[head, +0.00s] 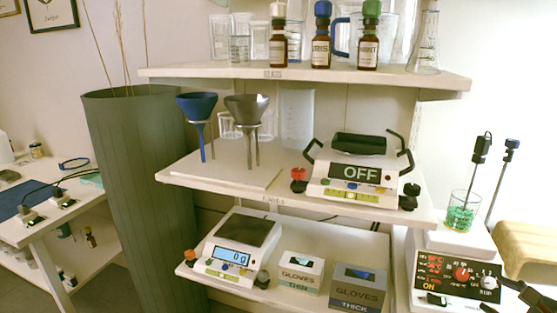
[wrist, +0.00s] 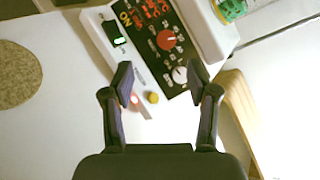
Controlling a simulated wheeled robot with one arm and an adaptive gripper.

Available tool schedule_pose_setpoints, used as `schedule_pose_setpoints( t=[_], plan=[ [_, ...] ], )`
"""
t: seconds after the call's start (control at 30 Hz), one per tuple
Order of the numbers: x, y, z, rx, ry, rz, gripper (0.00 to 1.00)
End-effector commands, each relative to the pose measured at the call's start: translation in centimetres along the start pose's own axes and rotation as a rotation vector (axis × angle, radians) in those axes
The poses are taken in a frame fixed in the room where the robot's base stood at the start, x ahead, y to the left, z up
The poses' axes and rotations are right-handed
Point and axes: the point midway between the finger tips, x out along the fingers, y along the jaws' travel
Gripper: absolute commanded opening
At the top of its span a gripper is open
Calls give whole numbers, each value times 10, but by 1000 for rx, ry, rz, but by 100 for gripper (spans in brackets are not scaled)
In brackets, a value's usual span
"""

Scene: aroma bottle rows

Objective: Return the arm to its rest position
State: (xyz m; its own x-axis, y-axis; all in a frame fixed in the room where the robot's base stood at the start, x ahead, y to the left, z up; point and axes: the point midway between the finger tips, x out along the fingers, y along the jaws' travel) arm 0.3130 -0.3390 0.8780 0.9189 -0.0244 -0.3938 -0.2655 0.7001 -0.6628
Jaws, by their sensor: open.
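My gripper (wrist: 160,77) is open, with nothing between its fingers. In the wrist view it hangs over the front of the hotplate stirrer (wrist: 150,60), whose control panel shows beyond and between the fingertips. In the head view part of my gripper (head: 528,295) shows at the bottom right corner, beside the stirrer's panel (head: 458,278). The panel reads ON in yellow.
A beaker of green contents (head: 462,213) stands on the stirrer. Three bottles (head: 321,40) stand on the top shelf (head: 300,75). Funnels (head: 245,110) and a device reading OFF (head: 360,173) are on the middle shelf. A scale (head: 235,250) and glove boxes (head: 300,272) are below.

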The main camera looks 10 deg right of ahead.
Motion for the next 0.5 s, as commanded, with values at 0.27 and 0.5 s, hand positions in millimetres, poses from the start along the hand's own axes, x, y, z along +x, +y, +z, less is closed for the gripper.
schedule_pose_setpoints(
  t=[0.27, 0.5],
  plan=[
    [38, 50, 63, -212, -102, 222, 59],
    [55, 106, 113, -416, -200, 427, 59]
  ],
)
